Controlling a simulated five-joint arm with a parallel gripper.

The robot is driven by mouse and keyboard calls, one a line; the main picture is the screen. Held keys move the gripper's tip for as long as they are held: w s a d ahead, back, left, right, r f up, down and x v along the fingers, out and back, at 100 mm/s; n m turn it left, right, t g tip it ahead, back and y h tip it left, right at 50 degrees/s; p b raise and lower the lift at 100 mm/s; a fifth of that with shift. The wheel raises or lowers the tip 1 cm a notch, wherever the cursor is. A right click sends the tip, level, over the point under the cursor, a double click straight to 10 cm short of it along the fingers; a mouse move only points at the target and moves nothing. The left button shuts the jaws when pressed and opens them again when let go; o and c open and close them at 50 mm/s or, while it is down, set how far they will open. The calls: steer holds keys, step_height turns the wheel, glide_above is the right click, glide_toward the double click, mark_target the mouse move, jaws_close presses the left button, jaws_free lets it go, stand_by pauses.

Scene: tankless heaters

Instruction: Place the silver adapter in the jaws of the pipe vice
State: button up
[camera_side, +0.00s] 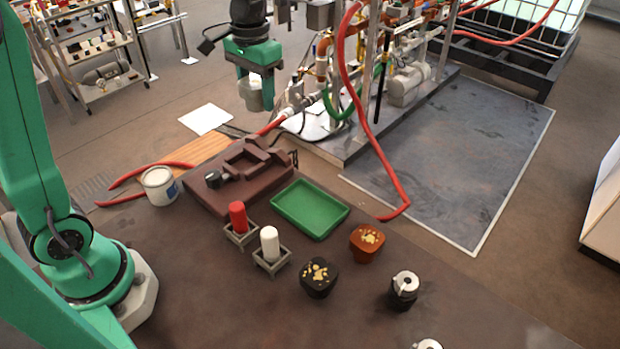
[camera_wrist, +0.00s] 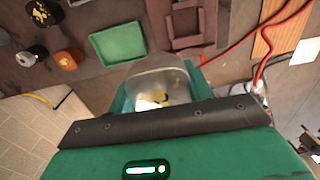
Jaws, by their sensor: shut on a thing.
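My gripper (camera_side: 256,72) is raised above and behind the pipe vice in the side view. It is shut on a pale grey cup-shaped thing (camera_side: 257,94), which hangs clear of the table. In the wrist view this grey cup (camera_wrist: 160,88) has several yellow bits inside; I cannot tell whether it is the silver adapter. The brown pipe vice (camera_side: 246,160) sits on a flat base, its jaws empty as far as I can see; it also shows in the wrist view (camera_wrist: 187,40). A silver-topped piece (camera_side: 406,281) on a black holder stands at the right front.
A green tray (camera_side: 310,209) lies beside the vice. Red (camera_side: 238,217) and white (camera_side: 269,243) cylinders stand in small holders. Black (camera_side: 318,278) and orange (camera_side: 367,243) pots hold gold bits. A white tin (camera_side: 159,187) stands left. A red hose (camera_side: 362,120) hangs from piping behind.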

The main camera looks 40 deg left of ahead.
steer(key=s+d+r+m, duration=0.1)
steer(key=s+d+m, duration=0.25)
steer(key=d, duration=0.45)
steer(key=m, duration=1.5)
glide_above(276, 318)
steer(key=shift+n, duration=0.25)
steer(key=shift+f, duration=9.95)
steer(key=shift+f, duration=0.1)
steer(key=shift+f, duration=1.65)
steer(key=shift+f, duration=0.15)
